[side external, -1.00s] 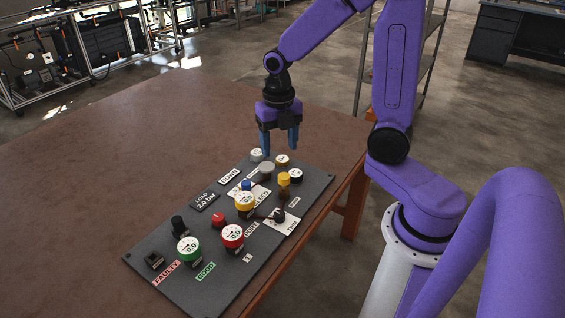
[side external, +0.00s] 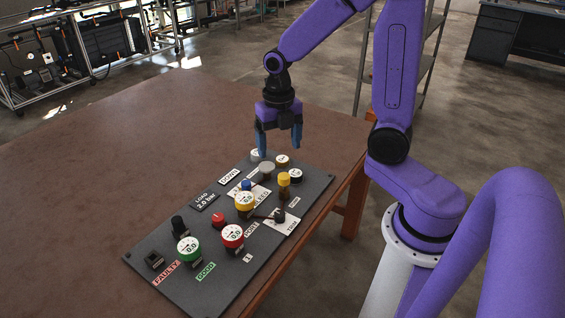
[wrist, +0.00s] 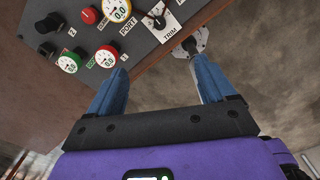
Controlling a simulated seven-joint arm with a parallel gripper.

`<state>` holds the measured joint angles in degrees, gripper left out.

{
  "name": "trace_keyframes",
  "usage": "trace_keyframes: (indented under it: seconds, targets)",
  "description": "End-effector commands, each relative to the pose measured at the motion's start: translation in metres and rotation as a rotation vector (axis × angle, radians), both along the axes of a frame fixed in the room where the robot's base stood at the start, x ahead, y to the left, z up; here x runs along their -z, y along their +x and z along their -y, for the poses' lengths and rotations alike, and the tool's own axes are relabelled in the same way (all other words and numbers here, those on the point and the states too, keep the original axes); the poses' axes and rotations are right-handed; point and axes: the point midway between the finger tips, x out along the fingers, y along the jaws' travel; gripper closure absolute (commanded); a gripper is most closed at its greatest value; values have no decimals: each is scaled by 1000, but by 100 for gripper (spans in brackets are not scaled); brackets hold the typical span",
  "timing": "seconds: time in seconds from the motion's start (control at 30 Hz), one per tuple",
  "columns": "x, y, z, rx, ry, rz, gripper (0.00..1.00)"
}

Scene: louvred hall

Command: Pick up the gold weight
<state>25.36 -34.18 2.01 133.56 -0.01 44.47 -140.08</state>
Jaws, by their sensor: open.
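A small disc with a gold-brown rim and a white top, which looks like the gold weight (side external: 282,161), sits near the far end of the dark panel (side external: 318,190) in the side view. My gripper (side external: 279,148) points down just above that end of the panel, with its two blue fingers apart and nothing between them. One fingertip partly covers a pale-topped disc (side external: 256,154). In the wrist view my open gripper (wrist: 160,70) shows the panel (wrist: 150,42) beyond its fingers; I cannot make out the gold weight there.
A black-rimmed disc (side external: 296,175), a grey disc (side external: 267,167) and a yellow-capped post (side external: 284,178) stand close by. Yellow (side external: 245,200), red (side external: 232,235) and green (side external: 188,249) gauges and several knobs stand nearer. The brown table (side external: 120,150) is clear to the left.

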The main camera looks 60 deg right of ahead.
Motion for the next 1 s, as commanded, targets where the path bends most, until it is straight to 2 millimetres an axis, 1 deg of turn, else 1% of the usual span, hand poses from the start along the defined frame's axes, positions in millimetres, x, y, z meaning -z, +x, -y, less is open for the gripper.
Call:
trace_keyframes:
  seconds: [0.27,0.37,0.47,0.57,0.6,0.67,0.7,0.77,0.8,0.9,1.0]
  targets:
    - [0,1,1,5,0,0,17]
    - [1,12,7,49,0,-1,17]
    - [5,37,25,153,-1,-3,17]
    - [13,69,55,304,-1,-4,17]
    - [17,82,70,369,-1,-5,17]
    - [25,99,95,466,0,-4,17]
    - [30,108,112,530,0,-4,17]
    - [39,120,137,619,0,-4,17]
    - [45,125,153,673,0,-4,17]
    - [57,134,187,784,0,-4,17]
    - [66,138,211,857,0,-2,17]
